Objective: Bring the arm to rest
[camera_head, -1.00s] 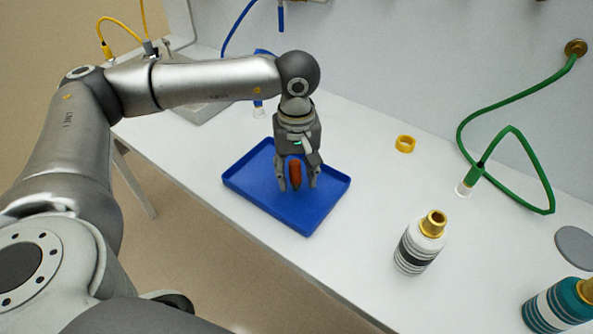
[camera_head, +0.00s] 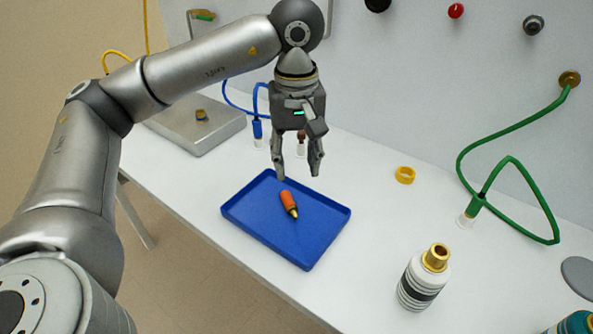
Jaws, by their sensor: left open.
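My left gripper (camera_head: 297,173) is open and empty, pointing down above the back part of a blue tray (camera_head: 245,224). An orange plug-like piece with a dark and yellow tip (camera_head: 288,202) lies in the tray, below and apart from the fingers. My left arm reaches in from the left with its elbow bent. My right gripper is not in view.
A white bottle with dark bands and a brass neck (camera_head: 420,280) stands at right. A yellow ring (camera_head: 405,175) lies behind it. A green hose (camera_head: 508,160) hangs from the wall. A grey plate (camera_head: 195,130) is at left.

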